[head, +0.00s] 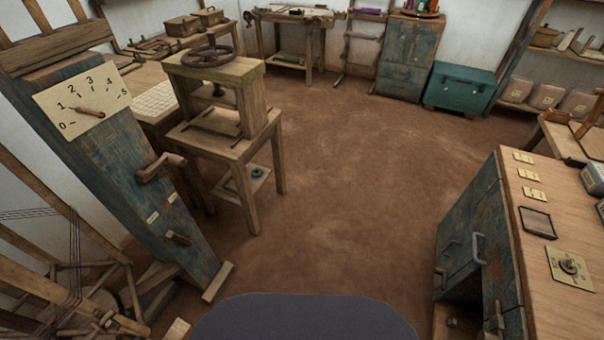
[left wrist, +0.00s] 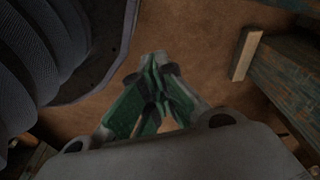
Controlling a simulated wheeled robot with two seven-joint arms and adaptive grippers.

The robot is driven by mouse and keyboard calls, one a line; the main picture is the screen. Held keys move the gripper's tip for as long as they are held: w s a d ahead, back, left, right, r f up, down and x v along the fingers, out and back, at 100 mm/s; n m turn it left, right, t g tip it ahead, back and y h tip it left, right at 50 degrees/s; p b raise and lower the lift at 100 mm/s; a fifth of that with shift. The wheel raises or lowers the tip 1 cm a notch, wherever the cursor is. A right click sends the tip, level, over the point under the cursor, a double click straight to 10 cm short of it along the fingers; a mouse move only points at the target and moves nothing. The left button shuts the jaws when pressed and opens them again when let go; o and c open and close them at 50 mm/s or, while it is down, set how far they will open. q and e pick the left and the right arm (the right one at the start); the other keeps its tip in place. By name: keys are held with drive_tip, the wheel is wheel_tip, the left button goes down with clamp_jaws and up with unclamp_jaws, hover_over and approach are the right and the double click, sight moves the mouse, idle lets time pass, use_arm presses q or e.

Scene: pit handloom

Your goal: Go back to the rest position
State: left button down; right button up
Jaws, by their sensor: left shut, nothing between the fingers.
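My left gripper (left wrist: 155,85) shows in the left wrist view, with its green fingers closed together and nothing between them. It hangs over the bare brown floor (left wrist: 190,30), close beside my own dark body at the left of that view. Neither of my grippers shows in the head view. My right gripper is in no frame.
A blue-green post with a dial plate (head: 82,108) stands at left, its foot (left wrist: 245,55) near my left gripper. A wooden screw press (head: 215,90) stands behind it. A workbench (head: 545,190) is at right. The floor between (head: 340,190) is clear.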

use_arm(q)
drive_tip(key=s+a+r+p, duration=0.1)
drive_tip(key=s+r+p, duration=0.1)
drive_tip(key=s+p, duration=0.5)
drive_tip(key=s+a+r+p, duration=0.2)
drive_tip(key=s+p, duration=0.5)
drive_tip(key=s, duration=0.2)
drive_tip(key=shift+s+g, duration=0.15)
drive_tip(key=shift+g, duration=0.25)
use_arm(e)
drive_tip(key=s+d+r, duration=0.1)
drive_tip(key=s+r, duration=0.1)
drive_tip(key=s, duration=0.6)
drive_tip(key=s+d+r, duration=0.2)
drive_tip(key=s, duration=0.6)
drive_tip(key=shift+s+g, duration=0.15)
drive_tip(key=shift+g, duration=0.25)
use_arm(q)
drive_tip(key=shift+s+r, duration=0.1)
drive_tip(key=shift+s, duration=0.05)
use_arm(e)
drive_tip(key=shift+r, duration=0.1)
